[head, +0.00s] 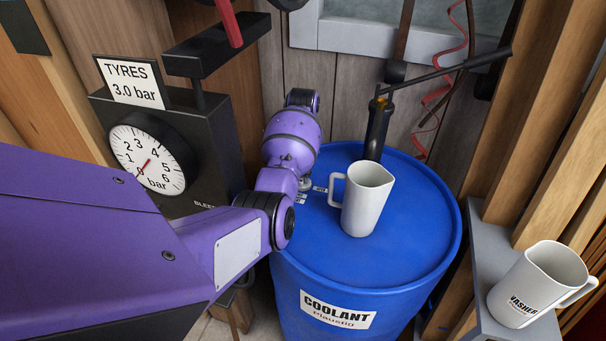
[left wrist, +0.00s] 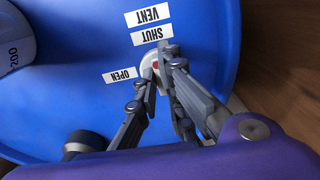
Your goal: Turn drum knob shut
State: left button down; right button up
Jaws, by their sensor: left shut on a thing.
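The blue drum (head: 420,225), labelled COOLANT, stands upright in the middle of the head view. My left gripper (left wrist: 154,75) is shut on the knob, one finger on each side. In the head view my left gripper (head: 305,185) is at the lid's left part, mostly hidden by my wrist. The fingers partly cover the knob, so its pointing direction is unclear. My right gripper is not in view.
A white jug (head: 368,203) stands on the lid close right of my left gripper; its side shows in the wrist view (left wrist: 14,48). A black pump (head: 377,130) rises behind it. A tyre gauge (head: 147,160) is at left. Another jug (head: 535,285) stands on a grey shelf at right.

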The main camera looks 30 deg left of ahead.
pick_arm(q)
jog(key=c, duration=1.9)
grip_release()
jog(key=shift+o, duration=0.2)
jog(key=shift+r, duration=0.1)
notch_tip(320, 180, up, 8)
jog(key=shift+f, duration=0.25)
jog(key=shift+f, duration=0.15)
